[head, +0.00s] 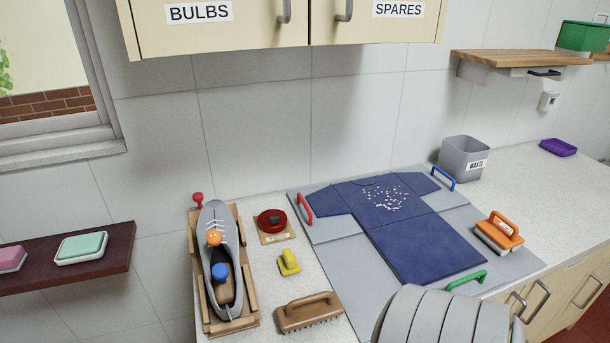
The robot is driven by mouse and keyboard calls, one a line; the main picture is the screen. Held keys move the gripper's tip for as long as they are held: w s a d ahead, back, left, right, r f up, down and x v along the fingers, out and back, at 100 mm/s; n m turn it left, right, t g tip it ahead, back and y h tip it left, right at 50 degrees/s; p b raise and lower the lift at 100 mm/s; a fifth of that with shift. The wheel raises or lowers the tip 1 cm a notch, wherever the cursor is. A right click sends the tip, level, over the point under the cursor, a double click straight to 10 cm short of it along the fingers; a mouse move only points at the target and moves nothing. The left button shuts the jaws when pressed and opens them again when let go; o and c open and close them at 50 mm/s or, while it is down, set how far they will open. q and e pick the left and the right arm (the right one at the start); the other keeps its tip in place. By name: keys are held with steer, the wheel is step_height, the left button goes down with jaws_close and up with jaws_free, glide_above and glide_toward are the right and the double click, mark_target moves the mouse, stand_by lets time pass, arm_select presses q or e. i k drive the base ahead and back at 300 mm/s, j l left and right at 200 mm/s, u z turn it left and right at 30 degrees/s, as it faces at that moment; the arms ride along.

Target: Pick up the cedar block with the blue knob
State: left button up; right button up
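The cedar block (227,292) is a small brown wooden piece with a blue knob (220,271) on top. It sits in the opening of a grey shoe (231,239). An orange knob (213,237) shows further up the same shoe, near its laces. The shoe lies in a wooden frame (249,306) with a red knob (198,197) at its far left corner. The block's lower part is hidden inside the shoe. Neither of my grippers is in view.
Right of the frame are a red round tin (271,219), a yellow-handled tool (289,262) and a brown brush (308,312). A navy shirt (420,246) covers a grey folding board (330,262). An orange-handled brush (499,233) and grey waste bin (462,157) stand right. A shelf (110,259) is left.

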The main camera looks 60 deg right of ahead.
mark_target(224, 282)
steer(key=z, duration=1.05)
